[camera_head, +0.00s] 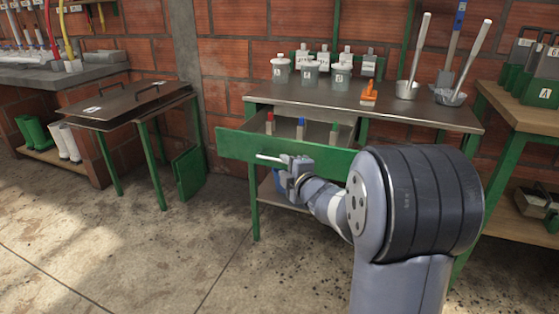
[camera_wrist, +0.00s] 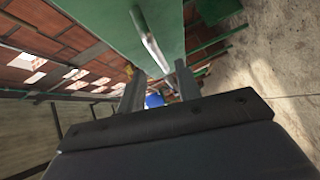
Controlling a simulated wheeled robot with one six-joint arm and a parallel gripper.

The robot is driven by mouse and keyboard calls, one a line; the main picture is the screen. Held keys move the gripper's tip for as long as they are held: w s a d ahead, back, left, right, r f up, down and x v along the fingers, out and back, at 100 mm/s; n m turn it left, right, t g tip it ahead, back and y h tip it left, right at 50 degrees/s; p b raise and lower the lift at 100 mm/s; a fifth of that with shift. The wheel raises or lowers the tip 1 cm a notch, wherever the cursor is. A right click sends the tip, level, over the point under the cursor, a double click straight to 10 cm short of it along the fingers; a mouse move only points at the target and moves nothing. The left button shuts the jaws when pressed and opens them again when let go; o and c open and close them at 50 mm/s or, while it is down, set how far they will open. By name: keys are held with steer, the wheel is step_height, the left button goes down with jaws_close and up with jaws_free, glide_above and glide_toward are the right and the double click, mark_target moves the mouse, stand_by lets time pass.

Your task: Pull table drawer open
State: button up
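The table drawer (camera_head: 240,146) has a green front and stands pulled out from under the metal-topped table (camera_head: 420,112). Several items with red, blue and green tops show inside it. Its pale bar handle (camera_head: 268,159) is on the front; the handle also shows in the wrist view (camera_wrist: 150,42). My gripper (camera_head: 288,170) is at the right end of the handle, close to the drawer front. In the wrist view its two fingers (camera_wrist: 160,80) are apart, with the handle's near end at the gap between their tips. I cannot tell whether they touch it.
Labelled jars (camera_head: 311,73), an orange tool (camera_head: 369,93) and metal ladles (camera_head: 408,88) stand on the tabletop. A low green-legged table (camera_head: 125,105) is at the left, a wooden bench (camera_head: 515,108) at the right. The concrete floor in front is clear.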

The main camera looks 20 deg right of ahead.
mark_target(278, 161)
steer(key=v, duration=0.4)
steer(key=shift+s+p, duration=0.35)
steer(key=b+x, duration=0.2)
steer(key=x, duration=0.8)
steer(key=shift+w, duration=0.45)
steer(key=shift+w+d, duration=0.1)
steer(key=shift+w, duration=0.05)
